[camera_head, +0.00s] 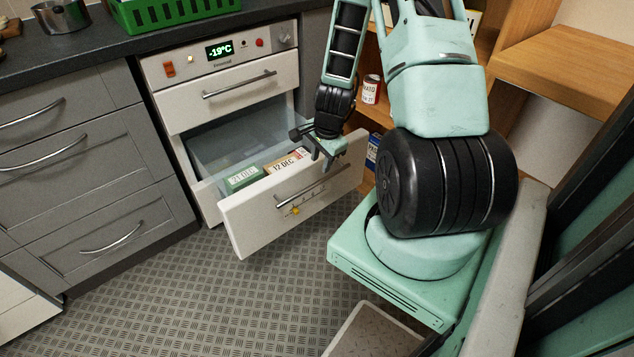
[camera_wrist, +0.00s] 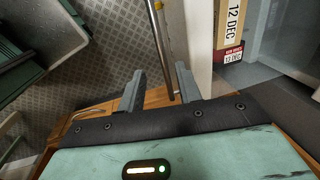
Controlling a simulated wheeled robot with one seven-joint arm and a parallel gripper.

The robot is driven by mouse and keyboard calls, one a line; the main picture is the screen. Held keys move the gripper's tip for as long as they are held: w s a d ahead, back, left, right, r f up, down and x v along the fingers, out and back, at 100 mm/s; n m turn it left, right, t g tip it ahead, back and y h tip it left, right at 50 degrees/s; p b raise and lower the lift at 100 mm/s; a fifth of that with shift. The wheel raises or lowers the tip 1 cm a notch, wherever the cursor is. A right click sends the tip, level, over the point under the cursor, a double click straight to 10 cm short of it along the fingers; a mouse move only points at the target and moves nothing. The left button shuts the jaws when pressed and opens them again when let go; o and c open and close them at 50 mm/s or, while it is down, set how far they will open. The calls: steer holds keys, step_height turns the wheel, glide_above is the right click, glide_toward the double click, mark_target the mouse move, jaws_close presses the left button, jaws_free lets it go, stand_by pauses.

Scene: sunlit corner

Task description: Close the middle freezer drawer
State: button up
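The white freezer (camera_head: 222,62) has a display reading -19°C. Its middle drawer is pulled well out, with its white front (camera_head: 245,225) standing away from the cabinet. The drawer's metal handle (camera_head: 312,188) runs across that front. Inside lie a green box (camera_head: 243,178) marked 21 DEC and a box marked 12 DEC (camera_head: 285,165). My gripper (camera_head: 330,152) is by the top edge of the drawer front, right of its middle. In the wrist view my gripper (camera_wrist: 160,88) has its fingers apart, and the handle (camera_wrist: 162,45) shows between them. I cannot tell whether they touch it.
The drawer above (camera_head: 230,93) is shut. Grey kitchen drawers (camera_head: 75,155) stand to the left. A wooden shelf unit (camera_head: 570,65) with a can (camera_head: 371,89) stands to the right. A green basket (camera_head: 180,10) and a pot (camera_head: 62,15) sit on the counter. The patterned floor (camera_head: 190,295) in front is clear.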

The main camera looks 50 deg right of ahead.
mark_target(316, 183)
steer(key=f, duration=0.3)
steer(key=w+f+b, duration=0.1)
steer(key=f, duration=0.5)
steer(key=shift+w+d, duration=0.2)
steer(key=shift+w, duration=0.2)
steer(key=shift+c, duration=0.2)
jaws_close()
